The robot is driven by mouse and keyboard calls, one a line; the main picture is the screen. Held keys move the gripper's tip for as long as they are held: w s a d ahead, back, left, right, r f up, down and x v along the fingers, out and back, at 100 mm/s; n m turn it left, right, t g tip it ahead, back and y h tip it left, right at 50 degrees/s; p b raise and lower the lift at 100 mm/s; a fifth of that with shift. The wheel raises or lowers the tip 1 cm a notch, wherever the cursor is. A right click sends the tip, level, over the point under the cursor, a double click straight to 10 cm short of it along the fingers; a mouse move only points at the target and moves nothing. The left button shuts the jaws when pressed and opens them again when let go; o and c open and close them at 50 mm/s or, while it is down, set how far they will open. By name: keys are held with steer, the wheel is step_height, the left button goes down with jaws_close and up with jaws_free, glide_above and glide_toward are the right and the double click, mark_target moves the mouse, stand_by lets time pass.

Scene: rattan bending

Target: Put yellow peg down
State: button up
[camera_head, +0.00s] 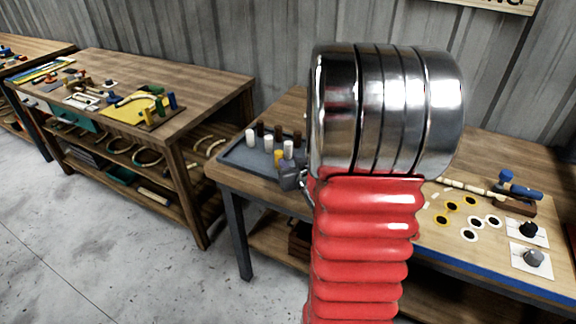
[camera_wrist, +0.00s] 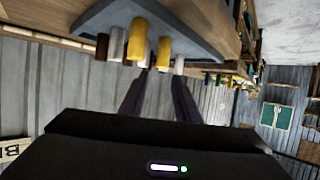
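A yellow peg (camera_head: 279,157) stands at the front of the grey-blue tray (camera_head: 236,157), on the left end of the workbench. In the wrist view, which is upside down, yellow pegs show, a large near one (camera_wrist: 138,40) and one (camera_wrist: 163,54) seen between my fingertips. My gripper (camera_head: 290,178) is at the tray's front edge, close beside the yellow peg. In the wrist view my gripper (camera_wrist: 160,75) has its two dark fingers apart, with a gap wider than the peg between them. No contact with a peg is visible. My arm hides the tray's right part.
White pegs (camera_head: 251,139) and brown pegs (camera_head: 260,129) stand close by on the tray. Right of my arm, the bench holds yellow and white rings (camera_head: 470,201), a blue-handled tool (camera_head: 520,187) and knobs on white cards (camera_head: 530,230). Another workbench (camera_head: 210,90) stands left.

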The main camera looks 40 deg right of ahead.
steer(key=shift+w+a, duration=0.2)
steer(key=shift+a, duration=0.05)
stand_by(0.3)
steer(key=a+r+n+g, duration=0.1)
steer(key=a+r+g, duration=0.1)
steer(key=a+r, duration=0.45)
steer(key=s+a+r+n+g+y, duration=0.2)
steer(key=s+a, duration=0.6)
steer(key=a, duration=0.5)
steer(key=s+a+r+n+g+y, duration=0.2)
steer(key=s+a, duration=0.7)
steer(key=a, duration=0.5)
steer(key=shift+s+a+r+g+y, duration=0.2)
steer(key=shift+r+g+y, duration=0.1)
steer(key=shift+y, duration=0.5)
